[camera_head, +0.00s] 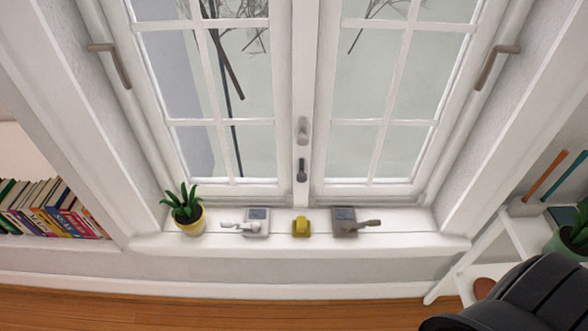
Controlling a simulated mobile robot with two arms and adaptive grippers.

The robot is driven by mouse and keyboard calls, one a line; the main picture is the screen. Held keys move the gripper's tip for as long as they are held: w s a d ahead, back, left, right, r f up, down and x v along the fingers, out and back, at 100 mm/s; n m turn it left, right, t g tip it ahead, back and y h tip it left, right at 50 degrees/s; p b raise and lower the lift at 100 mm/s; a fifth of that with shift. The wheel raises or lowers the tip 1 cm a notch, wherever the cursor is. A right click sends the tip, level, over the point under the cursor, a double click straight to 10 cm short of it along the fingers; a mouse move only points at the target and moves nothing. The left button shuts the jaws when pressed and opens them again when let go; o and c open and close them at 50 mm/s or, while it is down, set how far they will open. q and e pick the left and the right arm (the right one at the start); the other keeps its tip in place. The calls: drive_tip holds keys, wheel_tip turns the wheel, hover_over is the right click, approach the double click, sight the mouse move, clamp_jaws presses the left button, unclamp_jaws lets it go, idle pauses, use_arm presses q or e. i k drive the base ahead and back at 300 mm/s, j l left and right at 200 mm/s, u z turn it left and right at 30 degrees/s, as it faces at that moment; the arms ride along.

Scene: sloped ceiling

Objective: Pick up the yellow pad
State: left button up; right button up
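The yellow pad (301,227) is a small blocky yellow object on the white windowsill (400,243), near the middle, below the window handles. It sits between a light grey device with a lever (257,222) on its left and a darker grey-brown device with a lever (345,222) on its right, with small gaps to both. Neither of my grippers is in view, and nothing touches the pad.
A potted plant (187,211) stands at the sill's left end. Books (45,208) fill a shelf at the left. A white shelf (530,238) with a green plant (572,235) is at the right. A black padded shape (535,300) fills the lower right corner. The visible wooden floor (200,312) is clear.

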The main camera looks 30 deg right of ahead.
sight(301, 227)
drive_tip(key=z, duration=0.85)
